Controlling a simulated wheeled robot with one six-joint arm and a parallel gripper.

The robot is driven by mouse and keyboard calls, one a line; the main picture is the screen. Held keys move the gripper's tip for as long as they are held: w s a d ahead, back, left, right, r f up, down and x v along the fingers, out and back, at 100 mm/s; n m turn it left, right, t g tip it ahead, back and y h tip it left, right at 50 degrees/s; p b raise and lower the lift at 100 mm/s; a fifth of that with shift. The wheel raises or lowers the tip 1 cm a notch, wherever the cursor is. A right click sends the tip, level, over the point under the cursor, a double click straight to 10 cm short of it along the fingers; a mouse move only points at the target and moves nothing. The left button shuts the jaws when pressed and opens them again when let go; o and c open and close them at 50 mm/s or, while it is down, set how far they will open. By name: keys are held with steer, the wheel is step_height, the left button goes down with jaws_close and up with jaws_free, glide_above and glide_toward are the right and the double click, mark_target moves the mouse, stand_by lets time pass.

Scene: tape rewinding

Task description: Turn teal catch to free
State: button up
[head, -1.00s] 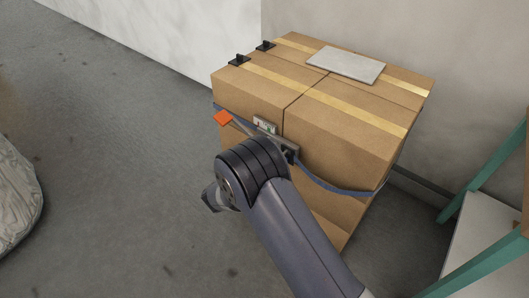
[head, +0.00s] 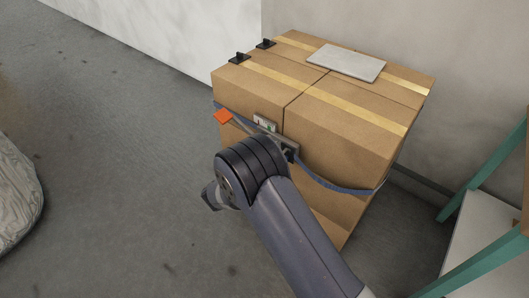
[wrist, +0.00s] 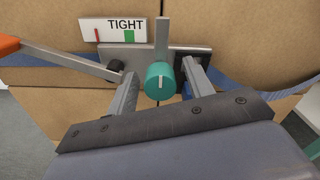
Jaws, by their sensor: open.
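The teal catch (wrist: 160,82) is a round knob with a short, near-upright white mark, seen in the wrist view on a grey metal plate (wrist: 143,57). A grey upright bar (wrist: 162,40) rises just above it. My gripper (wrist: 158,72) is open, with one finger on each side of the catch; small gaps seem to show, and contact is not clear. A white label (wrist: 98,30) reads TIGHT, with a red bar and a green block. An orange-tipped lever (wrist: 65,60) runs from the plate to the left. In the head view my arm hides the catch and fingertips.
A blue strap (head: 335,186) runs around the brown cartons (head: 345,125). A grey slab (head: 346,63) and black clips (head: 238,58) are on top. A teal-legged table (head: 485,178) stands at the right. The floor at the left is clear up to a pale wrapped object (head: 18,195).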

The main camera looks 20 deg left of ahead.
steer(key=p+v, duration=0.1)
steer(key=v, duration=0.9)
steer(key=shift+s, duration=0.3)
steer(key=shift+a+f, duration=0.1)
steer(key=b+x, duration=0.1)
steer(key=x, duration=1)
steer(key=shift+s, duration=0.1)
